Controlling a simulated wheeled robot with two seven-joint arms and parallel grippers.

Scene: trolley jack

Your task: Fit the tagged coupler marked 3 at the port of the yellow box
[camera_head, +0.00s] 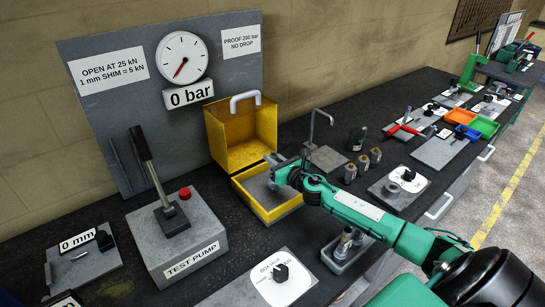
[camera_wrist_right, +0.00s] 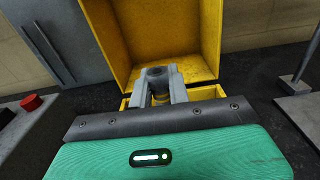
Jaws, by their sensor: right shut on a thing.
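The yellow box (camera_head: 228,150) stands open against the grey panel, with a low yellow tray-like part (camera_head: 247,203) in front. My right gripper (camera_head: 276,162) is over that front part. In the wrist view its fingers (camera_wrist_right: 160,92) are shut on a dark grey round piece (camera_wrist_right: 158,72), likely a coupler, with a brassy bit below. Its tag or number cannot be read, and I cannot tell whether it touches the box. The port cannot be made out. Several small couplers (camera_head: 363,163) stand on the bench to the right. My left gripper is out of view.
The test pump (camera_head: 180,245) with its upright lever is left of the box. A grey post on a plate (camera_head: 325,158) stands to the right. A small grey tray (camera_head: 348,254) holding metal pieces lies below my arm. A white-topped plate (camera_head: 268,283) is in front.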

